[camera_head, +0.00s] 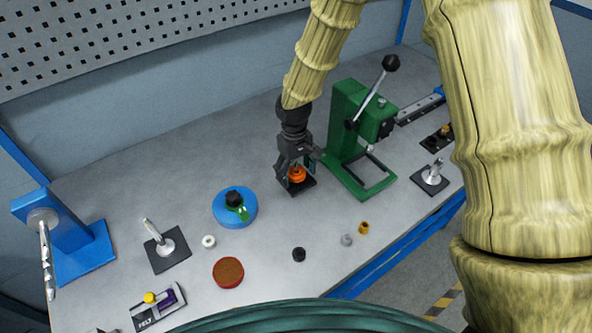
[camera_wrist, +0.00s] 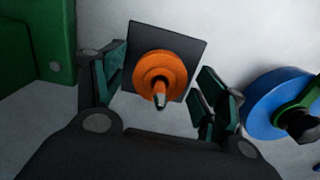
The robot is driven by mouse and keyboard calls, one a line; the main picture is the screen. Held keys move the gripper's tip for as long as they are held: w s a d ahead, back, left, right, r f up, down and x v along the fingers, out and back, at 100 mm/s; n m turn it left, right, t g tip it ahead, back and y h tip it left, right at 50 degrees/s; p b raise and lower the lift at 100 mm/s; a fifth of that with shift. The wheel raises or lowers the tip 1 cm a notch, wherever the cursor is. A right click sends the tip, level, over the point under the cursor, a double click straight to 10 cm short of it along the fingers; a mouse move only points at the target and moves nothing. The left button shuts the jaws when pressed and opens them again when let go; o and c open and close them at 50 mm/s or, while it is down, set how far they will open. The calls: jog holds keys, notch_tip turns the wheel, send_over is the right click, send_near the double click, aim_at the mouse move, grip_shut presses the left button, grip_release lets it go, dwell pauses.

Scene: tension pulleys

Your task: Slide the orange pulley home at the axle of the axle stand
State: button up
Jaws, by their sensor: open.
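The orange pulley (camera_head: 297,174) is around the metal axle of an axle stand with a square dark base plate (camera_head: 308,188). In the wrist view the pulley (camera_wrist: 152,72) is seen nearly from above, and the bare axle tip (camera_wrist: 160,101) pokes out through its middle. The dark plate (camera_wrist: 178,38) lies behind it. I cannot tell whether the pulley touches the plate. My gripper (camera_head: 296,166) is over the stand. In the wrist view its fingers (camera_wrist: 162,90) are open, one on each side of the pulley, with gaps between.
A green press (camera_head: 350,130) stands close by on the right. A blue round block (camera_head: 228,215) with a black knob lies to the left. Two other stands (camera_head: 168,262) (camera_head: 430,182) with metal posts, a red-rimmed disc (camera_head: 228,272) and small parts are spread over the grey bench.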

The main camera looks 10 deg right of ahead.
jog(key=r, duration=1.2)
jog(key=shift+w+a, duration=0.1)
jog(key=shift+w, duration=0.1)
